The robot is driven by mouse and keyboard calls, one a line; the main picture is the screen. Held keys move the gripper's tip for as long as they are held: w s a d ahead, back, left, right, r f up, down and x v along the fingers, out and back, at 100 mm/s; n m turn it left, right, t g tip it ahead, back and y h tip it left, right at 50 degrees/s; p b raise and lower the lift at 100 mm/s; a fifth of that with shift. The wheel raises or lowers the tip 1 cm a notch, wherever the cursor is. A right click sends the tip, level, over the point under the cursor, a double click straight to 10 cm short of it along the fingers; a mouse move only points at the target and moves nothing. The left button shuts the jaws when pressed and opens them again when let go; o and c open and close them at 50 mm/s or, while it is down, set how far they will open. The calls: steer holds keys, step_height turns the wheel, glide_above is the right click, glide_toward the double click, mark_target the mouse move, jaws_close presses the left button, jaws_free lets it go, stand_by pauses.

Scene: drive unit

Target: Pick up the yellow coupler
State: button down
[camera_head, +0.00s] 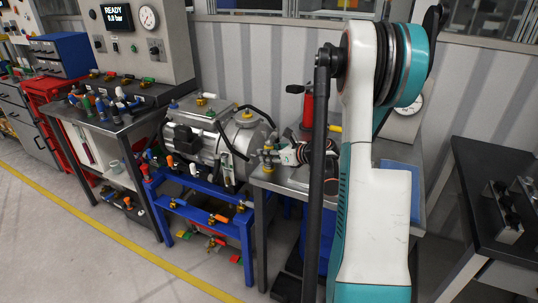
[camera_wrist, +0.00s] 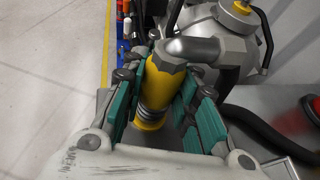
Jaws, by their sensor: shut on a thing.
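The yellow coupler (camera_wrist: 160,82) is a ribbed yellow cylinder between the teal finger pads in the wrist view. My gripper (camera_wrist: 157,98) is shut on it, with pads on both sides. The coupler's upper end meets a grey elbow pipe (camera_wrist: 190,48); I cannot tell whether they are joined. In the head view my gripper (camera_head: 275,156) is at the left edge of the right-hand metal table, by a small yellow fitting (camera_head: 267,150) that is probably this coupler. My arm hides part of that table.
A silver drive unit (camera_head: 205,140) sits on a blue frame (camera_head: 215,218) left of my gripper. A red cylinder (camera_head: 307,110) stands behind the gripper. A bench with several coloured fittings (camera_head: 105,108) is at left. A dark table (camera_head: 500,170) is at right. Floor is clear at front left.

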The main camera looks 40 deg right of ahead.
step_height(320, 180, up, 20)
steer(key=p, duration=0.6)
steer(key=shift+p, duration=0.4)
steer(key=shift+r+p, duration=0.5)
steer(key=shift+r, duration=0.2)
step_height(320, 180, up, 4)
steer(key=p, duration=0.3)
steer(key=shift+r, duration=0.25)
stand_by(0.6)
stand_by(1.1)
